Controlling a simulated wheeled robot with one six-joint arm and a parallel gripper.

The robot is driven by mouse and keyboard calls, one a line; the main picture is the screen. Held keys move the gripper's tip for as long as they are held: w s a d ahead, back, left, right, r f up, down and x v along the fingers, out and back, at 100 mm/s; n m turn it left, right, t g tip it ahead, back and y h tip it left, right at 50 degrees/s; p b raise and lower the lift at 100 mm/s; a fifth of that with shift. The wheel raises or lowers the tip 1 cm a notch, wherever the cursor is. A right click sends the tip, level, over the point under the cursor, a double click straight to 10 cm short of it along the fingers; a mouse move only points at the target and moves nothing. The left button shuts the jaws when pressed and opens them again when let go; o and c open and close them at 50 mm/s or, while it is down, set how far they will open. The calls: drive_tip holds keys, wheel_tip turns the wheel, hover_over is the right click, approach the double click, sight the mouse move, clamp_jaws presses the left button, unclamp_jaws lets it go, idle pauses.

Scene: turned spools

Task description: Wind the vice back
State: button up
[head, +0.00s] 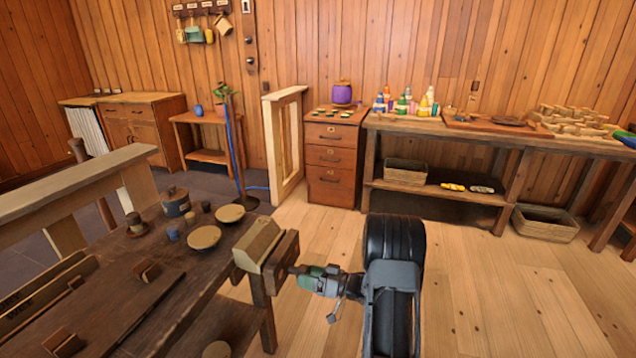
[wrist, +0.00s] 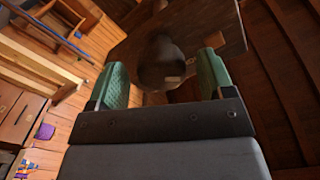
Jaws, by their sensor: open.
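The vice is at the right end of the dark workbench (head: 130,310) in the head view, with a pale block (head: 257,243) and a brown wooden front jaw (head: 281,262). My gripper (head: 314,279), with green finger pads, is just right of this jaw, in front of its outer face. In the wrist view my gripper (wrist: 164,62) is open, its pads on either side of a dark round part (wrist: 160,60) on the brown board (wrist: 120,45). Gaps show between that part and both pads. I cannot make out the vice's handle clearly.
Bowls (head: 204,238), cups and a lidded pot (head: 175,202) stand on the workbench, left of the vice. A pale rail (head: 75,185) runs behind it. Drawers (head: 333,160) and a long side table (head: 450,130) line the back wall. The floor (head: 490,290) to the right is clear.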

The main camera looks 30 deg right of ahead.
drive_tip(key=p+v, duration=0.1)
drive_tip(key=v, duration=0.8)
drive_tip(key=w+r+h+p, duration=0.4)
drive_tip(key=r+h, duration=0.1)
drive_tip(key=r, duration=0.3)
drive_tip(key=w+r+h+p, duration=0.5)
drive_tip(key=r+h, duration=0.1)
drive_tip(key=r, duration=0.3)
drive_tip(key=s+a+r+m+g+h+p, duration=0.2)
drive_tip(key=s+a+r+p, duration=0.1)
drive_tip(key=r, duration=0.4)
drive_tip(key=s+a+r+m+g+h+p, duration=0.1)
drive_tip(key=s+a+r+g+h+p, duration=0.1)
drive_tip(key=r, duration=0.5)
drive_tip(key=s+a+p, duration=0.1)
drive_tip(key=s+p, duration=0.1)
drive_tip(key=shift+a+m+h+p, duration=0.25)
drive_tip(key=shift+m+h+p, duration=0.05)
drive_tip(key=shift+m+p, duration=0.1)
drive_tip(key=shift+s+r, duration=0.15)
